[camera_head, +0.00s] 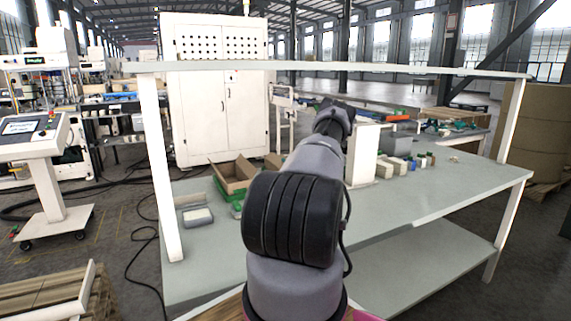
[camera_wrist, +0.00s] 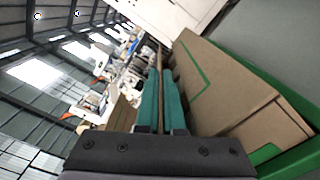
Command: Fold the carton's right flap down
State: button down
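The carton (camera_head: 231,175) is an open brown box with raised flaps on the table, left of my arm in the head view. In the wrist view the carton (camera_wrist: 228,92), with a green stripe, fills the right side, close beside the fingers. My gripper (camera_wrist: 161,75) has two teal fingers, close together with a narrow gap. A thin brown strip, perhaps a flap edge, shows in that gap and beyond the tips. I cannot tell whether the fingers touch it. Another brown panel lies left of the fingers. My arm hides the gripper and part of the carton in the head view.
The grey table (camera_head: 440,190) has a white overhead frame. The table's right front is clear.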

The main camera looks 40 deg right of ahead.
dwell(0.3)
jog(key=c, duration=1)
grip_release()
jog(key=shift+c, duration=0.2)
